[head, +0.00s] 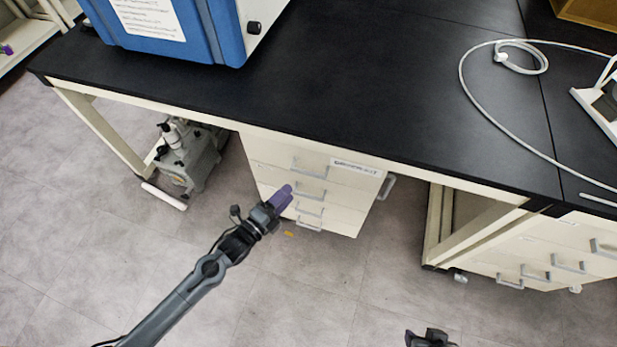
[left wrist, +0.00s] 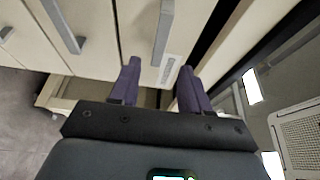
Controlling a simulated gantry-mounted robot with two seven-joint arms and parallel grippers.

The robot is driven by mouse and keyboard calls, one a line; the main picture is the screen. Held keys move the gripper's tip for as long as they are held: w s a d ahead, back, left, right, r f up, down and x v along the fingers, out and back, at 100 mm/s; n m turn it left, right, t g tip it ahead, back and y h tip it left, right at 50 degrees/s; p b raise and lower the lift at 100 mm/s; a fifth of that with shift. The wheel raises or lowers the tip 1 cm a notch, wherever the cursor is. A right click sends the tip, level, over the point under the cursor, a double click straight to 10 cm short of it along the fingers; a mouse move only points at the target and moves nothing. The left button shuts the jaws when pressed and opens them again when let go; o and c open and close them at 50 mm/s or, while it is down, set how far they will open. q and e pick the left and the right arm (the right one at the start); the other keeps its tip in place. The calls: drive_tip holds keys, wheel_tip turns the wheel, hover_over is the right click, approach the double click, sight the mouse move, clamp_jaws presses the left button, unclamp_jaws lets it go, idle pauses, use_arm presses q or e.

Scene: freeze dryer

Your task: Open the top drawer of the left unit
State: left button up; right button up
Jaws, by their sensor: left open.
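The left unit (head: 339,212) is a cream drawer cabinet under the black bench, with several stacked drawers and grey bar handles. Its top drawer (head: 270,153) is shut, flush with the front, and has a label at its upper right. The top drawer's handle (head: 309,172) is also in the left wrist view (left wrist: 163,30). My left gripper (head: 283,200), with purple fingers, is in front of the cabinet. In the left wrist view my left gripper (left wrist: 158,88) is open and empty, with the handle ahead of the fingers and apart from them. My right gripper's fingers are not visible.
The black bench top (head: 380,90) overhangs the cabinet. A blue machine (head: 225,30) stands on it at upper left. A pump (head: 188,160) is on the floor left of the cabinet. Another drawer unit (head: 540,250) is at right.

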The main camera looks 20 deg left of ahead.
sight(307, 174)
use_arm(q)
drive_tip(key=b+x, duration=0.3)
drive_tip(key=x, duration=0.6)
drive_tip(key=shift+w+d+b, duration=0.15)
drive_tip(key=shift+w+b, duration=0.15)
drive_tip(key=shift+w+d, duration=0.15)
drive_tip(key=shift+w, duration=0.25)
drive_tip(key=shift+c, duration=0.2)
clamp_jaws()
